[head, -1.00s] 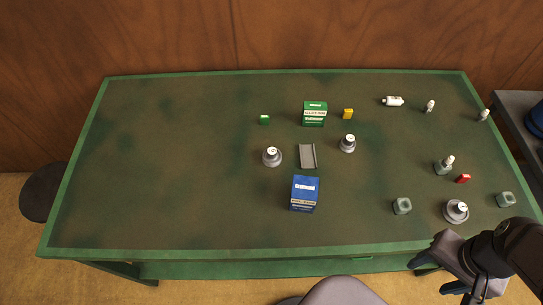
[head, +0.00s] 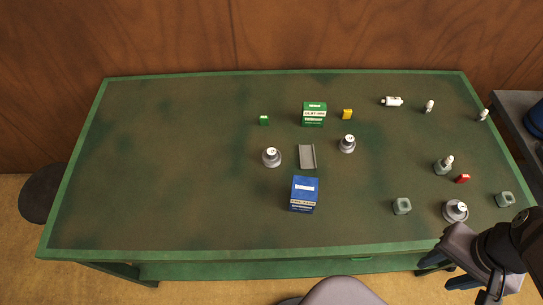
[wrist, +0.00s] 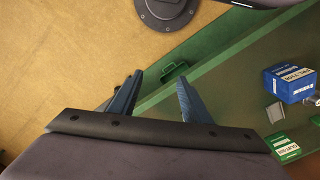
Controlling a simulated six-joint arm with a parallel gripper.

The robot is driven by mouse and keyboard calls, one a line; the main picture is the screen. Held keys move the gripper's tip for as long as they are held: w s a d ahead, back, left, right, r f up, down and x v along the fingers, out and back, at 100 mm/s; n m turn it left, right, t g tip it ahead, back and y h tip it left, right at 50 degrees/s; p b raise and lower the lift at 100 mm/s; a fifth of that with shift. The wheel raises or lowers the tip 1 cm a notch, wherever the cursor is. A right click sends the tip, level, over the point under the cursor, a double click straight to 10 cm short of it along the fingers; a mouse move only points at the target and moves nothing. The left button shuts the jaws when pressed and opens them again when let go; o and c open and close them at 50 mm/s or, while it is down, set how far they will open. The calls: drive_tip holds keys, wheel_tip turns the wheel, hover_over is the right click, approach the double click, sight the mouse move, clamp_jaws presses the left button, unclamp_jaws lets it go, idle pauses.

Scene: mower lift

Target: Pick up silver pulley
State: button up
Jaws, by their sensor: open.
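Three silver pulleys, each a grey stepped disc with a pale top, stand on the green table (head: 180,160). One pulley (head: 271,158) is left of the grey tray, one (head: 347,145) is right of it, and one (head: 455,211) is near the front right corner. My gripper (head: 436,274) is at the table's front right edge, below the corner pulley in the picture and apart from it. In the wrist view my gripper (wrist: 159,77) is open, with nothing between its fingers. No pulley can be made out clearly in that view.
A blue box (head: 304,194), green box (head: 314,114) and grey tray (head: 307,157) stand mid-table. Grey-green blocks (head: 402,206) (head: 505,199) flank the corner pulley. The table's left half is clear.

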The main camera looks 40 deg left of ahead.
drive_tip(key=w+a+f+n+t+h+b, duration=0.1)
drive_tip(key=w+a+n+t+h+b, duration=0.1)
drive_tip(key=w+a+h+b, duration=0.55)
drive_tip(key=r+m+t+y+b, duration=0.2)
drive_tip(key=t+y+b, duration=0.5)
drive_tip(key=t+b, duration=0.4)
hover_over(270, 153)
drive_tip(key=s, duration=0.6)
drive_tip(key=t, duration=0.1)
drive_tip(key=shift+t+y, duration=0.25)
drive_tip(key=shift+t, duration=0.05)
drive_tip(key=f, duration=1.1)
drive_tip(key=shift+s+a+p, duration=0.1)
drive_tip(key=shift+s+p, duration=0.1)
drive_tip(key=shift+p, duration=0.2)
drive_tip(key=shift+f, duration=0.15)
drive_tip(key=shift+p+x, duration=1.05)
drive_tip(key=shift+x, duration=2.15)
drive_tip(key=shift+w+f, duration=0.15)
drive_tip(key=shift+w, duration=0.35)
clamp_jaws()
